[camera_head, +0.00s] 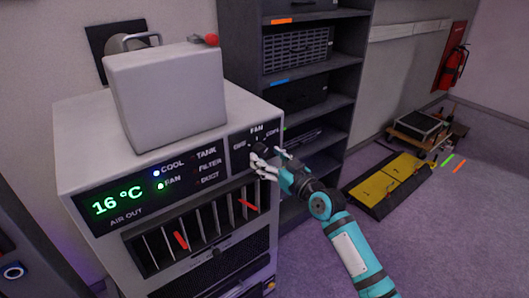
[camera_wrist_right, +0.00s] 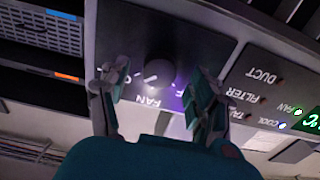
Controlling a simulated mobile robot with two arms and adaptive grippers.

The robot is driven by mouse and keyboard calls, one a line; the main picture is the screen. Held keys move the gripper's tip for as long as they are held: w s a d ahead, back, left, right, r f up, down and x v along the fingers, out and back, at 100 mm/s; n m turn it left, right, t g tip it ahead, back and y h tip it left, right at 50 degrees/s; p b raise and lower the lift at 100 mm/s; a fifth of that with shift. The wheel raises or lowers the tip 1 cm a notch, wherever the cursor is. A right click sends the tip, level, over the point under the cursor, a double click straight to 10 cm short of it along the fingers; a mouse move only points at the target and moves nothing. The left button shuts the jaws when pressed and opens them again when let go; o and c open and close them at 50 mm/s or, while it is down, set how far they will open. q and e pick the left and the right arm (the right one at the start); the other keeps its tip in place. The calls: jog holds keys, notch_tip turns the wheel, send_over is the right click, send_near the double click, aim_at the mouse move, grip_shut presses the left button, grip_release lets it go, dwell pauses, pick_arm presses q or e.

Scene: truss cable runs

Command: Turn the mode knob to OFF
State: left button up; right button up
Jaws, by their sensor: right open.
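The mode knob (camera_wrist_right: 158,72) is a dark round dial on the control panel of a light grey cooling unit (camera_head: 80,118). The wrist view shows it upside down, with a pale mark on its lower side, toward the printed FAN; the exact pointing is hard to tell. In the head view, the fingers partly hide the knob, and the labels around it are small. My right gripper (camera_head: 267,160) is in front of the panel. In the wrist view its open fingers (camera_wrist_right: 152,82) stand on either side of the knob, with gaps visible. My left gripper is out of view.
The green display (camera_head: 117,200) reads 16 °C, with lit lamps by COOL and FAN. Red-marked vent slats (camera_head: 190,226) lie below the panel. A grey box (camera_head: 168,98) stands on top. A dark shelf rack (camera_head: 310,75) stands just behind to the right; open floor (camera_head: 430,230) lies right.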

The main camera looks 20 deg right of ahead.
jog(key=shift+x, duration=0.95)
jog(key=shift+c, duration=0.2)
jog(key=c, duration=1.1)
